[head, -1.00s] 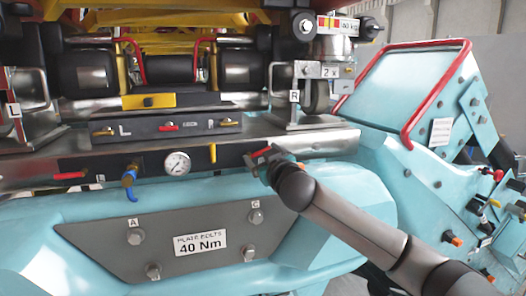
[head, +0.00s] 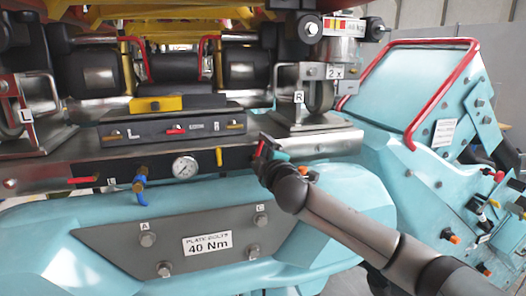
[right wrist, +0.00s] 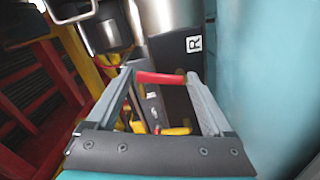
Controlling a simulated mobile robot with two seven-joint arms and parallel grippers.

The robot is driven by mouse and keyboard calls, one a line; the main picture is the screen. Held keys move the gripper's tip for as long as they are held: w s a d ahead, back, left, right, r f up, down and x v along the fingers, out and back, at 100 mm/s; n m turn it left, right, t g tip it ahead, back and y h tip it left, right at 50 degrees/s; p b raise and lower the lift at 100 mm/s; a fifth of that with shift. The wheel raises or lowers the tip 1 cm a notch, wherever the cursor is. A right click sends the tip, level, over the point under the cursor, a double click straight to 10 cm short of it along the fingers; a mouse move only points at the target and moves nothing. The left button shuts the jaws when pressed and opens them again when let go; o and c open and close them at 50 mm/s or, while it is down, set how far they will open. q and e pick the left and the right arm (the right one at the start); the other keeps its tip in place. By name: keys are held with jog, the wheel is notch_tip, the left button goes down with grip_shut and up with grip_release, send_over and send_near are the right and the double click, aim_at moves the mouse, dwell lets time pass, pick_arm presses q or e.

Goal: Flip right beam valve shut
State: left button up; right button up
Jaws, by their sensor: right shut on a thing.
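The right beam valve has a red handle (head: 263,147) at the right end of the dark beam panel. Its tip shows just above my right gripper (head: 269,152). In the right wrist view, my right gripper (right wrist: 168,84) has the red handle (right wrist: 160,77) across and between its two finger ends, and is shut on it. In the head view the handle stands steeply. The valve body is mostly hidden behind my gripper. My left gripper is not in view.
On the same beam are a left red handle (head: 82,180), a blue valve (head: 139,184), a pressure gauge (head: 185,167) and a yellow handle (head: 219,157). The R bracket (head: 318,100) stands above my gripper. A red guard rail (head: 440,90) rises at the right.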

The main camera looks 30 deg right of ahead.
jog(key=shift+a+r+n, duration=0.1)
jog(key=shift+a+n, duration=0.1)
jog(key=shift+n, duration=0.65)
jog(key=shift+a+r+n, duration=0.1)
jog(key=shift+a+n, duration=0.05)
jog(key=shift+n, duration=0.7)
jog(key=shift+w, duration=0.1)
jog(key=o, duration=1.1)
jog(key=shift+a, duration=0.1)
jog(key=shift+f, duration=0.1)
jog(key=shift+s+f, duration=0.1)
jog(key=shift+s, duration=0.35)
jog(key=shift+b+v, duration=2.15)
jog(key=shift+v, duration=5.05)
